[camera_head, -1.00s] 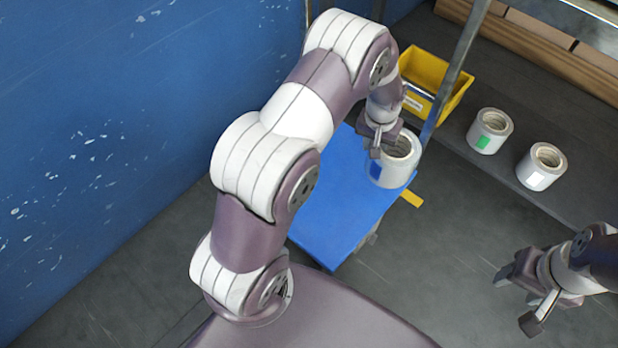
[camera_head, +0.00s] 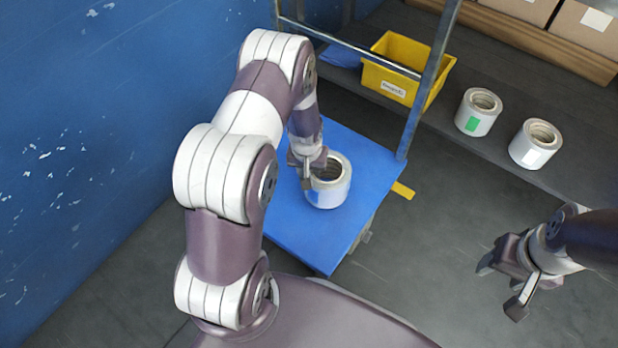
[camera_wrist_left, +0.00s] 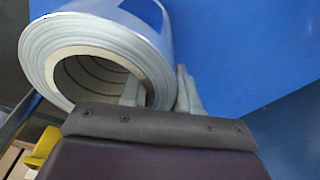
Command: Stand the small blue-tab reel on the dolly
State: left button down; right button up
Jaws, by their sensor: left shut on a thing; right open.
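The small blue-tab reel (camera_head: 333,190) is a white roll with an open core and a blue tab on its side. It is upright at the blue dolly deck (camera_head: 300,235); I cannot tell whether its base touches the deck. My left gripper (camera_head: 314,178) is shut on the reel's wall, one finger inside the core and one outside. The left wrist view shows the reel (camera_wrist_left: 110,40) and the fingers (camera_wrist_left: 160,95) across its wall, with blue deck behind. My right gripper (camera_head: 500,285) is open and empty over the floor at the right.
A green-tab reel (camera_head: 478,112) and a white-tab reel (camera_head: 535,144) stand on the dark shelf at the right. A yellow bin (camera_head: 405,70) sits behind the dolly. A grey metal post (camera_head: 425,90) rises near the deck's back right corner. The deck's front is clear.

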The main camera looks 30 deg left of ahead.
pick_arm(q)
notch_tip(320, 180, down, 2)
jog(key=shift+f+b, duration=0.15)
jog(key=shift+b, duration=0.25)
jog(key=shift+r, duration=0.25)
pick_arm(e)
jog(key=shift+f, duration=0.75)
pick_arm(q)
jog(key=shift+f, duration=0.15)
